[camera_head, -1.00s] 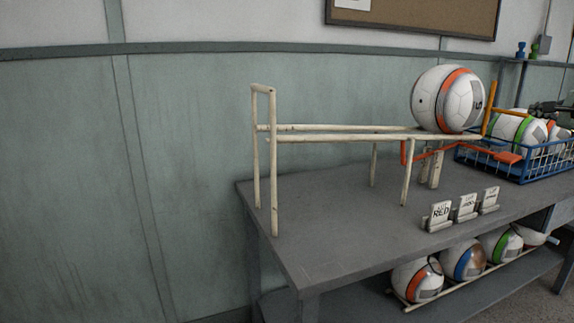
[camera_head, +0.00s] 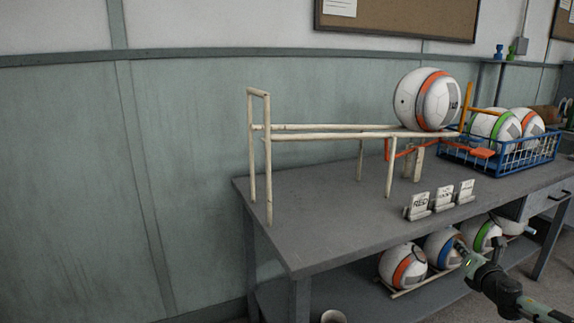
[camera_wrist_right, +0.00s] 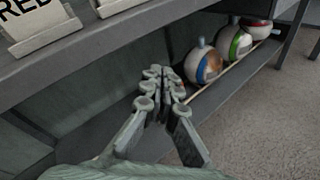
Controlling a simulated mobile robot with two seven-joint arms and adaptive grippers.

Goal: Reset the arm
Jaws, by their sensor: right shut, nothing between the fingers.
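My right gripper (camera_head: 462,246) is at the lower right of the head view, in front of the table's lower shelf. In the right wrist view its fingers (camera_wrist_right: 160,90) are together with nothing between them. The wrist view looks past them at the lower shelf, where several balls lie, among them a blue-and-brown one (camera_wrist_right: 203,65) and a green-striped one (camera_wrist_right: 235,43). In the head view a large ball with an orange stripe (camera_head: 427,99) rests on the wooden rails (camera_head: 330,133). My left gripper is out of view.
A grey table (camera_head: 310,222) carries the rails, a blue wire basket (camera_head: 510,158) of balls and small label cards, one reading RED (camera_head: 419,206). An orange-striped ball (camera_head: 403,266) lies at the left of the shelf row. Open floor lies to the lower right.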

